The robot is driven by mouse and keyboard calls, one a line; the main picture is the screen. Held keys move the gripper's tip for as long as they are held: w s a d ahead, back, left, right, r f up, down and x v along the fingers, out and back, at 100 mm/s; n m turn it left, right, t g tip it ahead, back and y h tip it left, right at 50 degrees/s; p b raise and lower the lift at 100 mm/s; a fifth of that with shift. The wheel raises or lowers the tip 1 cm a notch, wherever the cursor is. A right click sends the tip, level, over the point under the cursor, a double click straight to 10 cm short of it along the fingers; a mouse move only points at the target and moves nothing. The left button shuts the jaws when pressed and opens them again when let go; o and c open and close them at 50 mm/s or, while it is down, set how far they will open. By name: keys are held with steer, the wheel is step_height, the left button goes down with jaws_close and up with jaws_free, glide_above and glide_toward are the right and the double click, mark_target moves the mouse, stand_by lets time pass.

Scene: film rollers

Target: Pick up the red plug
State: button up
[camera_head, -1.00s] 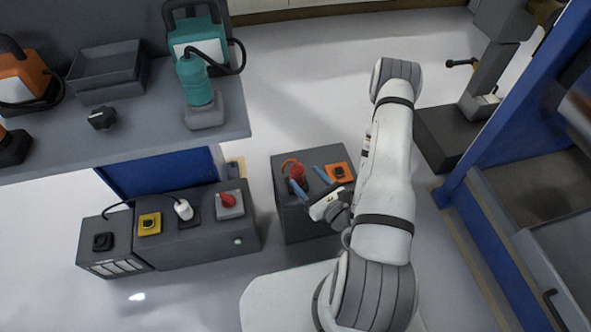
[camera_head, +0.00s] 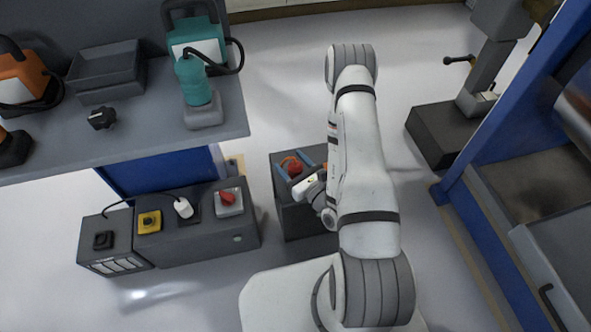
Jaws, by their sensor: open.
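The red plug (camera_head: 295,169) stands on the dark grey box (camera_head: 293,223) on the floor, with an orange cord curving beside it. My gripper (camera_head: 293,162) is open, with one blue finger on each side of the plug as seen from above. I cannot tell whether the fingers touch it or how far down they reach. Part of the plug's lower side is hidden by the gripper.
Blue shelving (camera_head: 463,187) is at right.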

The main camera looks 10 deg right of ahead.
steer(key=shift+c, duration=0.2)
steer(key=c, duration=1.2)
step_height(320, 180, up, 10)
steer(key=p, duration=0.4)
